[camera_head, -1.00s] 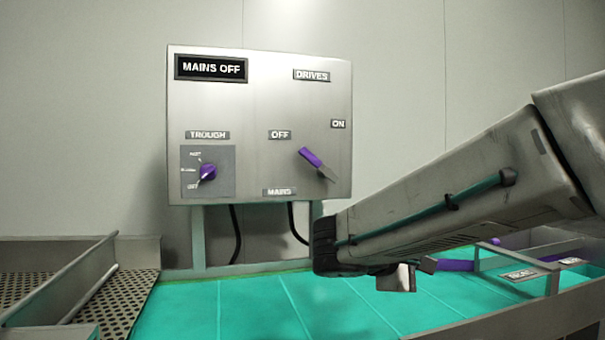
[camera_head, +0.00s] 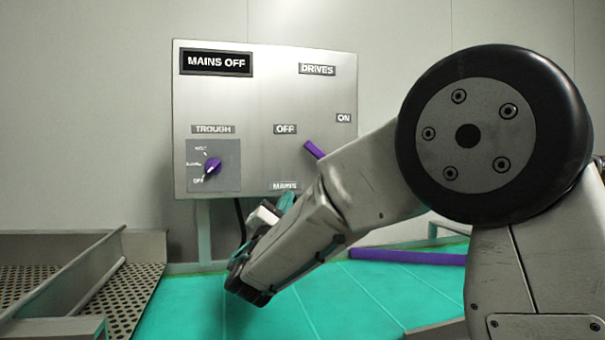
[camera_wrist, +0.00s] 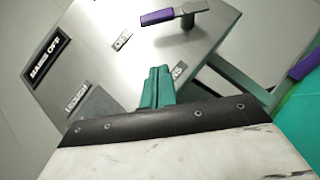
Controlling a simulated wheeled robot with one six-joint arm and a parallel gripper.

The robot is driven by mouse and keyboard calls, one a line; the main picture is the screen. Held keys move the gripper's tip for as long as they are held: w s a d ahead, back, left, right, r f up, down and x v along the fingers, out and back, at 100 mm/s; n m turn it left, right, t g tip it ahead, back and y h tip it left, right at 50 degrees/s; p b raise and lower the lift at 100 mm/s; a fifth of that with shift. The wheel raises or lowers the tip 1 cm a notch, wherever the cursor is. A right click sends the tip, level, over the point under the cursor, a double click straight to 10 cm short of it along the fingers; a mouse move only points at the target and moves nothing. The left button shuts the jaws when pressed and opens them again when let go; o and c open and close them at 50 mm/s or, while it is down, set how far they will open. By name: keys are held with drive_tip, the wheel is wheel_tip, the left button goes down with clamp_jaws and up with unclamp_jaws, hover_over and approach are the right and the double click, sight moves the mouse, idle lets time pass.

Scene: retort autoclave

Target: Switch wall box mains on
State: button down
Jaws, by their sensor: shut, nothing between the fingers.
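The mains lever's purple handle (camera_head: 314,149) points up and left toward the OFF label (camera_head: 285,129); the ON label (camera_head: 343,118) is at upper right. My arm hides the lever's lower part in the head view. In the wrist view the purple handle (camera_wrist: 157,17) and its metal arm lie beyond my fingers. My gripper (camera_wrist: 157,80) has its teal fingers shut together and empty, apart from the lever. In the head view it shows near the box's lower edge, by the MAINS label (camera_head: 284,186).
A trough knob (camera_head: 212,167) sits on the box's lower left. A perforated metal tray (camera_head: 30,285) stands at left. The green surface (camera_head: 190,300) below the box is mostly clear. A purple bar (camera_head: 405,256) lies at right, behind my arm.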

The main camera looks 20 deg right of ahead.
sight(324, 159)
drive_tip(key=s+d+r+x, duration=0.1)
drive_tip(key=s+x, duration=0.1)
drive_tip(key=x, duration=1)
drive_tip(key=shift+w+d+r, duration=0.25)
drive_tip(key=shift+d+r, duration=0.05)
drive_tip(key=shift+r, duration=0.15)
drive_tip(key=shift+a, duration=0.15)
